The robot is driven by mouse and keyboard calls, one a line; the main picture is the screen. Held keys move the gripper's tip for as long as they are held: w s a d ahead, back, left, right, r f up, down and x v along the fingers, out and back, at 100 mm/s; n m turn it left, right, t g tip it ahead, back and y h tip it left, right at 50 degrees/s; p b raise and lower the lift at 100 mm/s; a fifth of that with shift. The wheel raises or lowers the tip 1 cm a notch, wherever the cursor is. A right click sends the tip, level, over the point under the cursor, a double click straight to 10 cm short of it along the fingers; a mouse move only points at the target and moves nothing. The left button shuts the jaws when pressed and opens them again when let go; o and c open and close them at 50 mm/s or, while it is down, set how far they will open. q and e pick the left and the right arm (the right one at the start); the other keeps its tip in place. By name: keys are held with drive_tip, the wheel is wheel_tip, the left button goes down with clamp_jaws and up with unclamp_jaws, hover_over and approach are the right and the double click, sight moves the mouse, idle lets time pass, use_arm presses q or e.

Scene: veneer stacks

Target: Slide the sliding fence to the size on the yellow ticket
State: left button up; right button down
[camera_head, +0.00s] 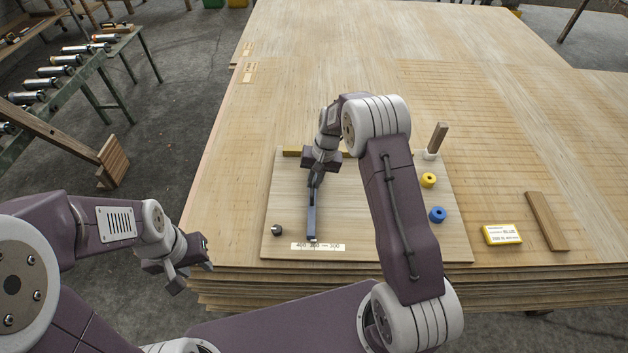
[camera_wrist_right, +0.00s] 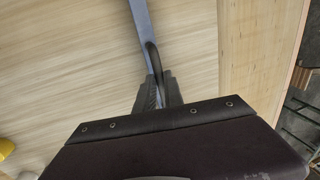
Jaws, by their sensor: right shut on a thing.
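The sliding fence (camera_head: 311,212) is a slim blue-grey bar on a pale board (camera_head: 360,235). Its front end is beside a white size strip (camera_head: 318,246) with small numbers, near the middle figure. My right gripper (camera_head: 316,178) is shut on the fence's dark handle. In the right wrist view my fingers (camera_wrist_right: 158,92) close on the dark curved handle (camera_wrist_right: 152,60), with the fence bar (camera_wrist_right: 141,22) beyond. The yellow ticket (camera_head: 502,234) lies to the right of the board; its print is too small to read. My left gripper (camera_head: 190,266) is open and empty, left of the board.
A wooden strip (camera_head: 546,221) lies beside the ticket. The veneer stack (camera_head: 400,40) is clear at the back.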

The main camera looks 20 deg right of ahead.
drive_tip(key=a, duration=0.1)
drive_tip(key=w+a+p, duration=0.1)
drive_tip(key=a, duration=0.1)
drive_tip(key=shift+a+r, duration=0.1)
drive_tip(key=shift+a, duration=0.2)
drive_tip(key=shift+w+a, duration=0.15)
drive_tip(key=shift+a, duration=0.15)
drive_tip(key=c, duration=1.7)
unclamp_jaws()
drive_tip(key=shift+o, duration=1.2)
drive_tip(key=shift+a, duration=0.15)
